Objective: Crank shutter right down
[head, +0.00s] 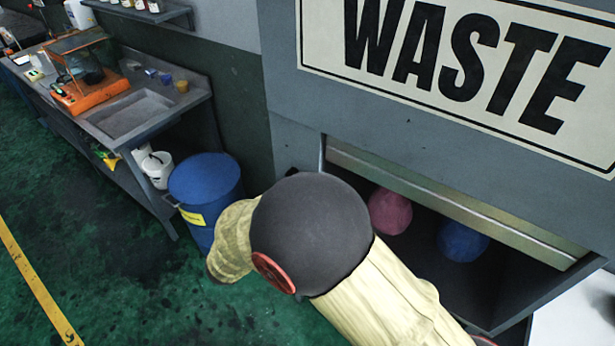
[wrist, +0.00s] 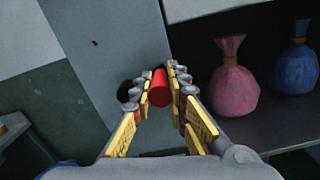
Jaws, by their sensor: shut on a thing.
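The shutter (head: 450,205) is a pale slatted panel at the top of the waste opening. Its lower edge hangs a little below the top, and most of the opening is uncovered. In the wrist view, my gripper (wrist: 160,85) is shut on a red cylindrical crank handle (wrist: 159,92) in front of the grey frame left of the opening. A dark round part shows just left of the handle. In the head view, my arm hides the gripper and the crank.
A pink bag (head: 389,211) and a blue bag (head: 462,240) stand inside the opening. A blue drum (head: 205,185) stands left of my arm, near a bench with a sink (head: 130,115). Green floor (head: 110,260) is free at the lower left.

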